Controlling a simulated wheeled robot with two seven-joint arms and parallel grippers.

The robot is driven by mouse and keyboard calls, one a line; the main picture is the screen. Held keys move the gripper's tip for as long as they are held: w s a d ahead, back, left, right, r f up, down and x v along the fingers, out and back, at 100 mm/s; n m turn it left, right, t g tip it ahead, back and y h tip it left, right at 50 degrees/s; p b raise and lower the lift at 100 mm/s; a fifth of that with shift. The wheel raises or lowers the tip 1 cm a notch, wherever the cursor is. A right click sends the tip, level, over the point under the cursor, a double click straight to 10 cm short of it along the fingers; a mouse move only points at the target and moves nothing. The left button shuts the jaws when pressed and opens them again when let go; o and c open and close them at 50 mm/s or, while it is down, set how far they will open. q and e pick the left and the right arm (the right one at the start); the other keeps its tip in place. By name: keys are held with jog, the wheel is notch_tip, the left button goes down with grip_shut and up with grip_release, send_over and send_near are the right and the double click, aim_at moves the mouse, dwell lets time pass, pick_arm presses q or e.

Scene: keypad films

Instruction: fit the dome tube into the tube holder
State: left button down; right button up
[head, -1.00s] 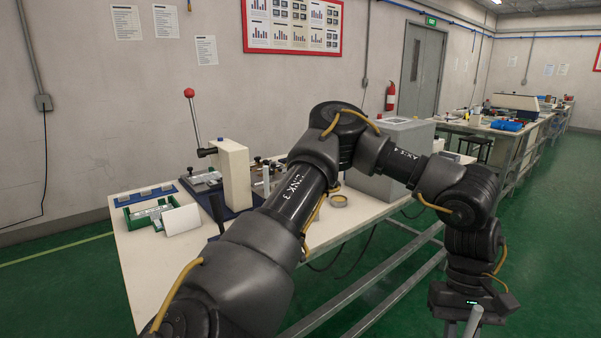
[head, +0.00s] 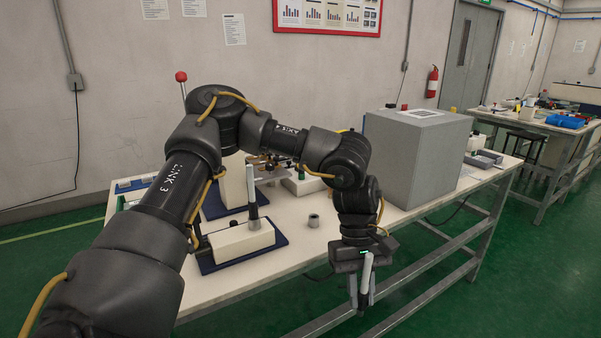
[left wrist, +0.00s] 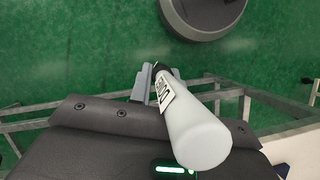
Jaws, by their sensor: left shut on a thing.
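My left gripper (head: 362,303) is shut on a white tube (head: 367,270), held roughly upright beyond the front edge of the table, over the floor side. In the left wrist view the tube (left wrist: 198,135) shows a white rounded end and a black-and-white label, which I cannot read surely. A small grey round cup (head: 313,221) stands on the table, left of the gripper and apart from it; it may be the tube holder, but I cannot tell. My right gripper is not in view.
A large grey box (head: 418,155) stands on the white table (head: 290,248) behind the gripper. A white block on a blue base (head: 240,241) with a grey post stands at left. My left arm hides part of the table's back. The table around the cup is clear.

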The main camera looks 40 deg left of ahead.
pick_arm(q)
jog(key=w+a+r+n+t+p, duration=0.1)
jog(key=w+r+n+p, duration=0.3)
jog(key=w+r+p, duration=0.25)
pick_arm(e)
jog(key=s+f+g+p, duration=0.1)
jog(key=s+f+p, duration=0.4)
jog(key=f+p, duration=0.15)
pick_arm(q)
notch_tip(320, 180, up, 6)
jog(key=n+t+p, duration=0.5)
jog(key=n+p, duration=0.5)
jog(key=n, duration=0.3)
send_over(310, 217)
jog(key=shift+w+a+f+n+y+b, duration=0.1)
jog(key=shift+w+n+y+b, duration=0.05)
jog(key=shift+n+y+b, duration=0.2)
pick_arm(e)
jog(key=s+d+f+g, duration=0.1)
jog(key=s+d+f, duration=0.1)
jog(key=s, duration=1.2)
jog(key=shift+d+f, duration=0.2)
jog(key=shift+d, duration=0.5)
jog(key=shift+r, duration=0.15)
pick_arm(q)
jog(key=shift+f+b, duration=1.8)
jog(key=shift+f, duration=1.1)
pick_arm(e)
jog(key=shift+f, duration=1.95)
